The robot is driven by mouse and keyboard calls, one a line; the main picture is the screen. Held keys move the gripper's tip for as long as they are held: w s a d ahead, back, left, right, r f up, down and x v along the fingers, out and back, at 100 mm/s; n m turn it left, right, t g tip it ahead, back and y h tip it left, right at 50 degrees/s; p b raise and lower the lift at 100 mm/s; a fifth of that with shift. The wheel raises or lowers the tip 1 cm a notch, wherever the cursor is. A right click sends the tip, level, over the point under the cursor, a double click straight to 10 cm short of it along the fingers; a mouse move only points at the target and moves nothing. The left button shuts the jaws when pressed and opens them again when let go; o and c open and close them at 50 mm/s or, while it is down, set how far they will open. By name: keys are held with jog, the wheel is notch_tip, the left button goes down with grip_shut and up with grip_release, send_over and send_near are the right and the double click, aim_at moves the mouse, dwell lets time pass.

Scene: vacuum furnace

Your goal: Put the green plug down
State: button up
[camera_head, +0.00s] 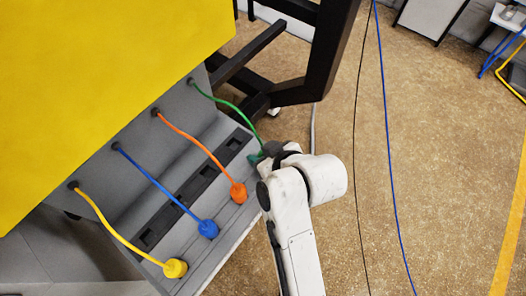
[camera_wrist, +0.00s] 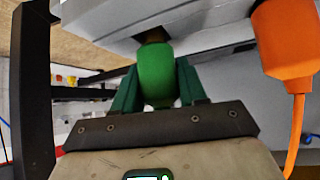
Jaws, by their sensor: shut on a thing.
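The green plug (camera_wrist: 157,75) is between the two dark green fingers of my gripper (camera_wrist: 158,92) in the wrist view. My gripper is shut on it. In the head view my gripper (camera_head: 258,157) is at the far right end of the grey ledge (camera_head: 222,232), mostly covered by my white wrist. The green cable (camera_head: 229,103) runs from the grey panel down to it. The plug itself is hard to make out there. Whether the plug touches the ledge cannot be told.
Orange (camera_head: 238,193), blue (camera_head: 208,228) and yellow (camera_head: 175,268) plugs rest on the ledge, their cables running to the panel. A dark strip with square openings (camera_head: 195,187) lies behind them. A black frame (camera_head: 305,90) stands beyond. The floor at right is mostly open, with cables across it.

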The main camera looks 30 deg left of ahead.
jog(key=shift+f, duration=0.45)
jog(key=o, duration=1)
jog(key=shift+o, duration=0.2)
jog(key=shift+r, duration=0.1)
jog(key=shift+d+r, duration=0.15)
jog(key=shift+r, duration=0.3)
jog(key=v, duration=1.1)
jog(key=shift+d+r, duration=0.2)
jog(key=shift+s, duration=0.1)
